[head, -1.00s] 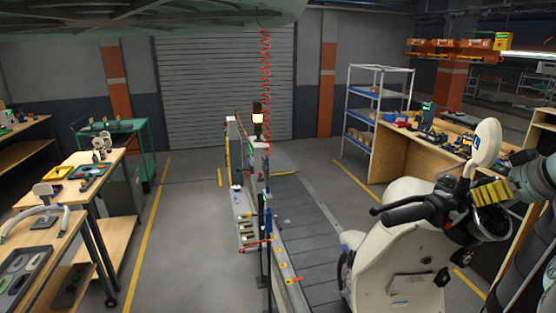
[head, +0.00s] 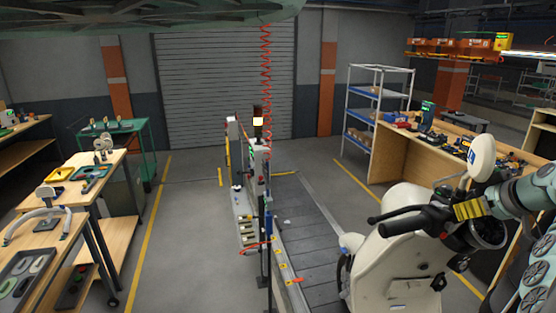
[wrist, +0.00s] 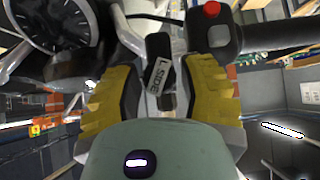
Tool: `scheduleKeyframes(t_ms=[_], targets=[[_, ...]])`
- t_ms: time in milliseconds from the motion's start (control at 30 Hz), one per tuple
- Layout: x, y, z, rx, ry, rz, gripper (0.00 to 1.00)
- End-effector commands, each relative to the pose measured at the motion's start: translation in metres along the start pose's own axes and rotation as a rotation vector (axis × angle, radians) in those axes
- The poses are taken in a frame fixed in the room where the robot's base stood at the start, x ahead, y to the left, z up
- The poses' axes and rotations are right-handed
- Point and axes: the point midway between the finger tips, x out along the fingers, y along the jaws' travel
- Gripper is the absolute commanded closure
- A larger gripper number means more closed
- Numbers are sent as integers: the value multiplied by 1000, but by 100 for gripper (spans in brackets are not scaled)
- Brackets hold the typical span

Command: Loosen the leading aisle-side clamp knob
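A cream scooter (head: 400,270) stands on the slat conveyor (head: 305,230), with black handlebars (head: 405,222) and a round mirror (head: 482,158). My gripper (head: 468,208) is at the handlebar, its yellow finger pads showing. In the wrist view my gripper (wrist: 162,85) has its fingers apart on both sides of a black piece (wrist: 159,62) with a light label that seems to read "L SIDE". A gap seems to show between piece and pads; contact is not clear. I cannot tell whether this piece is the clamp knob. No other clamp knob is distinct.
In the wrist view a round dial (wrist: 55,20) is at upper left and a switch housing with a red button (wrist: 212,8) at upper right. A wooden bench (head: 420,155) and shelf rack (head: 365,110) stand behind the scooter. The floor (head: 190,240) left of the conveyor is clear.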

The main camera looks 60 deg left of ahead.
Motion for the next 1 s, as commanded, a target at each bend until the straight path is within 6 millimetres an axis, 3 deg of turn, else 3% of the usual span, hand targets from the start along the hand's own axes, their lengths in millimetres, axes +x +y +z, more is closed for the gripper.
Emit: scheduleKeyframes(t_ms=[33, 367, 1000], targets=[[0, 0, 0, 0, 0, 0, 66], [0, 0, 0, 0, 0, 0, 100], [3, 3, 2, 78, 6, -74, 100]])
